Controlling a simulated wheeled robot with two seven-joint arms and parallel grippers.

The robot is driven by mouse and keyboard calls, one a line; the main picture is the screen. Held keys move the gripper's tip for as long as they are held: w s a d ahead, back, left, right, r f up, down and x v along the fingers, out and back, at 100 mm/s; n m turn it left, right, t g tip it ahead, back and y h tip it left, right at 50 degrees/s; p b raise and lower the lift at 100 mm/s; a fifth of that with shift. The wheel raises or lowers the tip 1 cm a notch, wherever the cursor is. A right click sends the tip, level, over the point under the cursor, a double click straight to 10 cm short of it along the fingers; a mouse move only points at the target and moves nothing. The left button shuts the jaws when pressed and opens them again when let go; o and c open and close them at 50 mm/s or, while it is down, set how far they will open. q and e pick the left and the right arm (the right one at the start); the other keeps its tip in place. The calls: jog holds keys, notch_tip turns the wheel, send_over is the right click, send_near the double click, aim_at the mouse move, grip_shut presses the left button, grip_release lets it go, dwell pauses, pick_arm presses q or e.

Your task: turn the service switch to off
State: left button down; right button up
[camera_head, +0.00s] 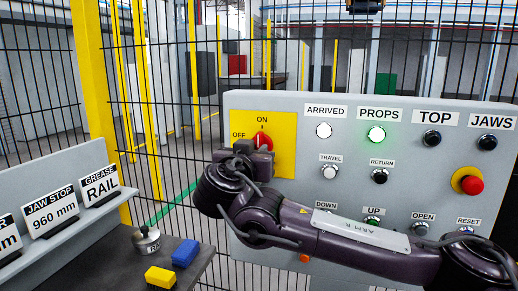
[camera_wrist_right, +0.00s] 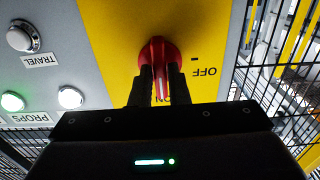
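The service switch (camera_head: 263,140) is a red knob on a yellow plate (camera_head: 284,160) at the panel's upper left, with ON above it and OFF to its left. Its handle lines up with the ON mark. In the right wrist view the red knob (camera_wrist_right: 158,52) has its handle between the two dark fingers. My right gripper (camera_wrist_right: 159,88) appears closed on that handle, one finger on each side. In the head view my right gripper (camera_head: 252,150) covers the lower part of the knob. My left gripper is not in view.
The grey panel (camera_head: 300,185) carries lamps and buttons, including a lit green PROPS lamp (camera_head: 376,134) and a red mushroom button (camera_head: 472,184). A dark bench at left holds a yellow block (camera_head: 160,277), a blue block (camera_head: 185,253) and a metal weight (camera_head: 146,240). Mesh fencing stands behind.

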grip_shut()
jog(key=shift+f, duration=0.1)
jog(key=n+b, duration=0.2)
jog(key=n, duration=0.2)
jog(key=shift+n, duration=0.3)
